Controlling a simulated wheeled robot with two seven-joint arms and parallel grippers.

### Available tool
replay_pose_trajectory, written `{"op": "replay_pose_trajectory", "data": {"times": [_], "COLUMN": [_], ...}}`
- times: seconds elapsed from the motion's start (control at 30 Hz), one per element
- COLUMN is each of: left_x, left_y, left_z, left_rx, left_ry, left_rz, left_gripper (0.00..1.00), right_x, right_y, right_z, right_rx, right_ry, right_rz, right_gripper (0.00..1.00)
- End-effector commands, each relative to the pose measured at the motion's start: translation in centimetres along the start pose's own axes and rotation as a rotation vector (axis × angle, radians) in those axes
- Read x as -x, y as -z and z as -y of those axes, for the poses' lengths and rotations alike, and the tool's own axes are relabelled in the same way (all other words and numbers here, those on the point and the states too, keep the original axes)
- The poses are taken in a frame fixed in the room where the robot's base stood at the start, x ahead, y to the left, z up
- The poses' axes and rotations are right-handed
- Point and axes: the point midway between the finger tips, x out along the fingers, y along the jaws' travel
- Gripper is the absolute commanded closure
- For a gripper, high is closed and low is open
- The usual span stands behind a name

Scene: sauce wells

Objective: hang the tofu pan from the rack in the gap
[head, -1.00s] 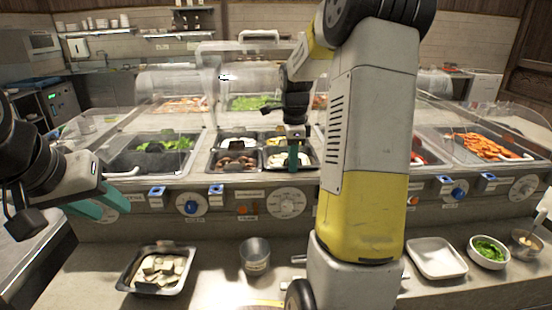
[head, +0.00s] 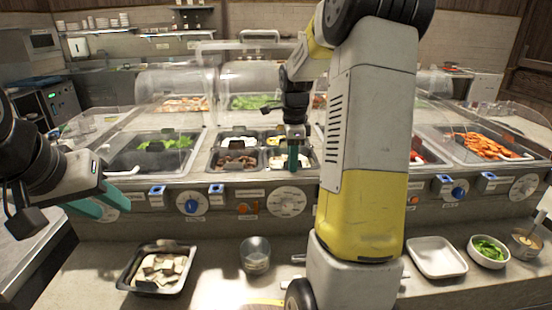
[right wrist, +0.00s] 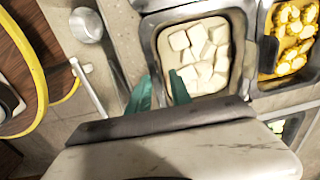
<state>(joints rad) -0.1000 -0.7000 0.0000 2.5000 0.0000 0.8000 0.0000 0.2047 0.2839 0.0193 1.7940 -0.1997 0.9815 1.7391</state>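A steel pan of white tofu cubes (head: 302,166) sits in the front right place of the group of four pans in the rail, and fills much of the right wrist view (right wrist: 205,82). My right gripper (head: 292,160) is at this pan's near side. In the right wrist view its teal fingertips (right wrist: 160,80) stand apart, one on each side of the pan's near rim, with a gap between them. Whether they touch the rim is not clear. My left gripper (head: 98,205) is open and empty at the left. Another dark pan with pale cubes (head: 123,283) rests on the front counter.
A pan of yellow pieces (right wrist: 266,40) adjoins the tofu pan. A metal cup (head: 256,256), a white tray (head: 437,257) and a bowl of greens (head: 488,251) stand on the front counter. Clear sneeze guards rise behind the pans. My right arm hides the middle right.

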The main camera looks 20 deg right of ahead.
Motion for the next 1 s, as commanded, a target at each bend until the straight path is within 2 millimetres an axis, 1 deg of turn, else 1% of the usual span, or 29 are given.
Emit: {"op": "replay_pose_trajectory", "data": {"times": [0.03, 0.27, 0.37, 0.47, 0.6, 0.73, 0.9, 1.0], "left_x": [0.0, 0.0, 0.0, 0.0, 0.0, 0.0, 0.0, 0.0], "left_y": [0.0, 0.0, 0.0, 0.0, 0.0, 0.0, 0.0, 0.0], "left_z": [0.0, 0.0, 0.0, 0.0, 0.0, 0.0, 0.0, 0.0], "left_rx": [0.0, 0.0, 0.0, 0.0, 0.0, 0.0, 0.0, 0.0], "left_ry": [0.0, 0.0, 0.0, 0.0, 0.0, 0.0, 0.0, 0.0], "left_rz": [0.0, 0.0, 0.0, 0.0, 0.0, 0.0, 0.0, 0.0], "left_gripper": [0.64, 0.64, 0.64, 0.64, 0.64, 0.64, 0.64, 0.64], "right_x": [-1.0, -1.0, -0.4, 1.0, 3.8, 6.0, 7.5, 7.8], "right_y": [-0.1, -0.1, -0.1, 0.0, -0.1, -0.1, 0.0, 0.0], "right_z": [-0.8, -0.9, -0.9, -0.7, -0.4, -0.2, -0.1, -0.1], "right_rx": [0.001, 0.0, 0.0, 0.0, 0.001, 0.0, 0.0, 0.0], "right_ry": [-0.031, -0.036, -0.034, -0.028, -0.016, -0.009, -0.005, -0.003], "right_rz": [0.0, 0.0, 0.0, -0.001, 0.0, 0.0, 0.0, 0.0], "right_gripper": [0.6, 0.6, 0.6, 0.6, 0.6, 0.6, 0.6, 0.6]}}
